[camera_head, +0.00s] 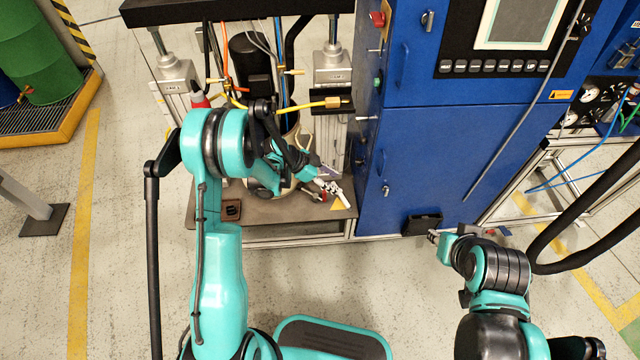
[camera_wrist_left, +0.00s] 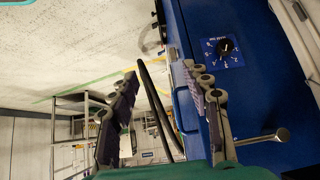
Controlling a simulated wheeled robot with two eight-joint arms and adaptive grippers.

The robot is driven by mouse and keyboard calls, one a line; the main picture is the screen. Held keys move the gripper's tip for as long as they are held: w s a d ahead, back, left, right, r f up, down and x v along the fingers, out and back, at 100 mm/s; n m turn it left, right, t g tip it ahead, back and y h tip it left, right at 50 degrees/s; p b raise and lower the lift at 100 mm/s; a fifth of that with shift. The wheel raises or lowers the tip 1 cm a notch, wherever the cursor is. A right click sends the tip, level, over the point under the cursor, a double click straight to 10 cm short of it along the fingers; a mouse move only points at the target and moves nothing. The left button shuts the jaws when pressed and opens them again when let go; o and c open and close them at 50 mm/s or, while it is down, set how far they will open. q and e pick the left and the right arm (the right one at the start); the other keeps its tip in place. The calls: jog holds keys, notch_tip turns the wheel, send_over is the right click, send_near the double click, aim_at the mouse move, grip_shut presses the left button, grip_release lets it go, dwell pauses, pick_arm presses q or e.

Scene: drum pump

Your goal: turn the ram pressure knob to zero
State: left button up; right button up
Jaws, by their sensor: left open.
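A black round knob (camera_wrist_left: 226,46) with a white scale around it sits on a blue panel in the upper right of the left wrist view. It looks like the ram pressure knob, but the label and pointer are too small to read. I cannot make it out in the head view. My left gripper (camera_head: 328,186) is in front of the pump at the left side of the blue cabinet. In the wrist view its fingers (camera_wrist_left: 160,74) are apart with nothing between them, and the knob is clear of them, to the right. My right gripper (camera_head: 438,238) is low before the cabinet; its fingers are too small to judge.
The blue cabinet (camera_head: 455,150) has a panel with a screen (camera_head: 520,22). A red switch (camera_head: 378,18) and a green button (camera_head: 377,82) are on its left edge. Hoses and a metal post (camera_head: 333,68) stand behind my left arm. A metal lever (camera_wrist_left: 270,136) sticks out below the knob.

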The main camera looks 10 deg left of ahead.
pick_arm(q)
jog(key=s+r+n+y, duration=0.1)
jog(key=s+r+n, duration=0.1)
jog(key=r, duration=0.3)
jog(key=s+a+r+n+t+y, duration=0.1)
jog(key=s+r+n, duration=0.1)
jog(key=r, duration=0.4)
jog(key=shift+s+a+r+n+y+b, duration=0.25)
jog(key=shift+s+n+y+b, duration=0.15)
jog(key=shift+s, duration=0.05)
pick_arm(e)
jog(key=shift+s+f, duration=0.1)
jog(key=shift+f, duration=0.4)
pick_arm(q)
jog(key=shift+w, duration=0.1)
